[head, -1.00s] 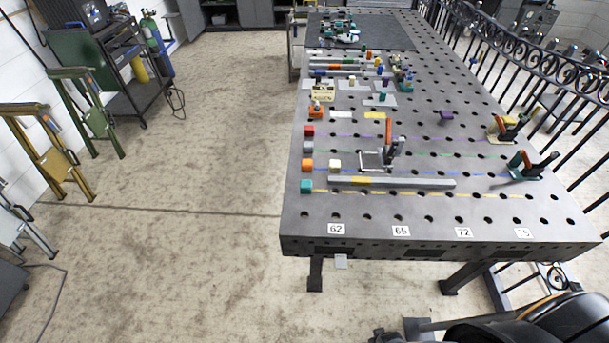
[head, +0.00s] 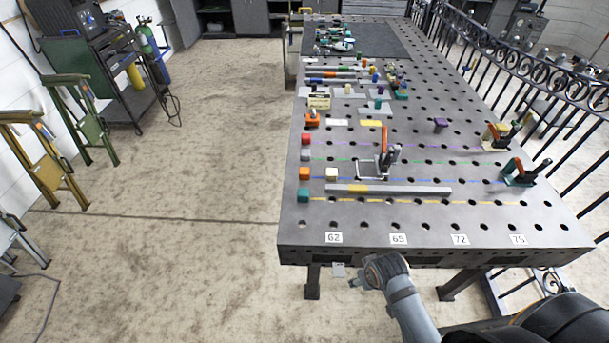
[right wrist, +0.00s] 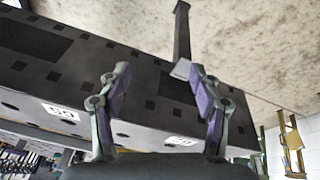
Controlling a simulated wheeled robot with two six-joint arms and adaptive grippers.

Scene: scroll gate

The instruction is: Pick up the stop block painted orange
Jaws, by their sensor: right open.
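An orange block (head: 305,173) stands near the left edge of the steel table (head: 420,222), between a grey block (head: 305,155) and a teal block (head: 303,195). My right gripper (head: 356,281) is in front of the table's near edge, lower than the top and well short of the orange block. In the right wrist view its two fingers (right wrist: 160,88) are spread with purple pads and nothing between them. The orange block is not seen in that view. My left gripper is not in view.
A red block (head: 306,139) and a white block (head: 331,174) are close by. A grey bar with a yellow band (head: 400,190) lies in front. A toggle clamp (head: 383,160) stands right of the blocks.

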